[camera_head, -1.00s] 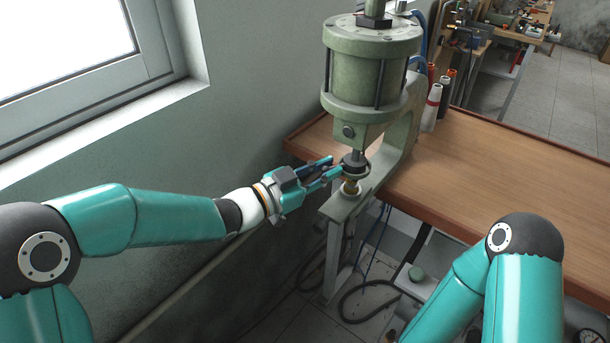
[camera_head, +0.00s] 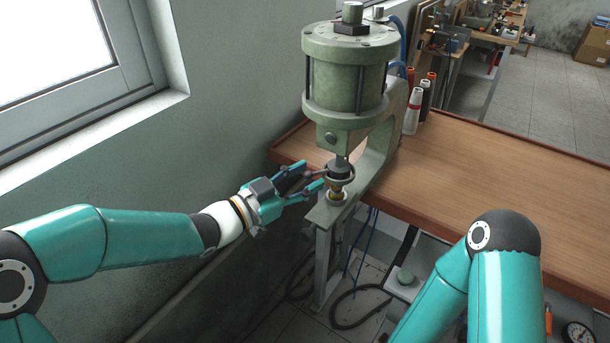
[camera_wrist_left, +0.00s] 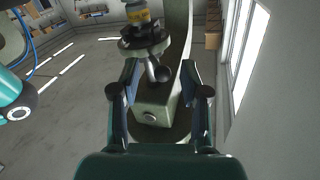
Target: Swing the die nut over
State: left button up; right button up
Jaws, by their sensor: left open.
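The pale green pneumatic press (camera_head: 345,75) stands at the table's left end. I cannot tell whether the fingers touch anything. My right gripper is out of view.
The wooden table (camera_head: 470,170) extends right of the press and is largely clear. The wall and window (camera_head: 55,45) are close on the left. Hoses hang below the press.

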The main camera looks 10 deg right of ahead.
pick_arm(q)
jog(key=v, duration=1)
jog(key=shift+s+a, duration=0.2)
jog(key=shift+a, duration=0.1)
